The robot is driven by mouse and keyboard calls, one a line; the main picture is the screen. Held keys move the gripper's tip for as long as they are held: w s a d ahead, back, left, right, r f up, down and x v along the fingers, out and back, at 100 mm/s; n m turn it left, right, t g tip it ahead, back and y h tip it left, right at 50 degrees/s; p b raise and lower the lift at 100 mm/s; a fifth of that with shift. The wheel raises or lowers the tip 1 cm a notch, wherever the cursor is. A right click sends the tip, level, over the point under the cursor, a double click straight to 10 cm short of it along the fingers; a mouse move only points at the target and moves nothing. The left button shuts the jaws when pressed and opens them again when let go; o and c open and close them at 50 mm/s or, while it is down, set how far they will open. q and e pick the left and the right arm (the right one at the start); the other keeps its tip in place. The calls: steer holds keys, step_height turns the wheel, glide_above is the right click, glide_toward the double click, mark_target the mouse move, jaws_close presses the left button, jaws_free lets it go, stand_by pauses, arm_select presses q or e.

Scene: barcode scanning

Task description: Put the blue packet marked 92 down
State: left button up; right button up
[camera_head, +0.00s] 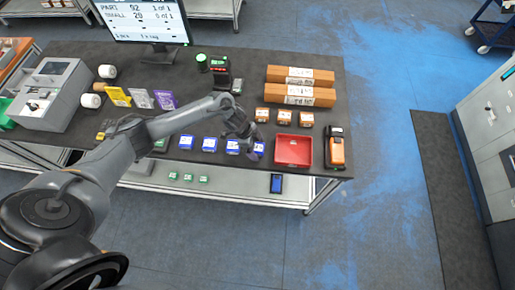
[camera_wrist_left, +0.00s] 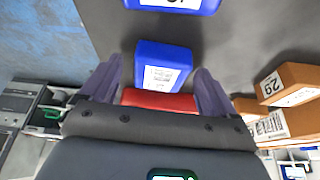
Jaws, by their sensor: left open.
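Several blue packets stand in a row near the table's front edge in the head view, among them one at the left (camera_head: 187,142) and one at the right end (camera_head: 258,148). My left gripper (camera_head: 250,154) is low over the right end of this row. In the left wrist view, a blue packet (camera_wrist_left: 163,62) with a white label lies between the spread fingers of the left gripper (camera_wrist_left: 158,80), with a gap on each side. Another blue packet (camera_wrist_left: 190,6) is at the top edge. I cannot read a 92 on either label. My right gripper is out of view.
A red tray (camera_head: 293,164) is just right of the row, then an orange-black scanner (camera_head: 336,151). Small orange boxes (camera_head: 284,117) and long brown boxes (camera_head: 300,76) stand behind. A monitor (camera_head: 145,20) reads PART 92. Grey machine (camera_head: 50,92) at left.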

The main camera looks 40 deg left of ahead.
arm_select(q)
steer(key=c, duration=1.3)
steer(key=shift+c, duration=0.2)
steer(key=shift+r, duration=0.15)
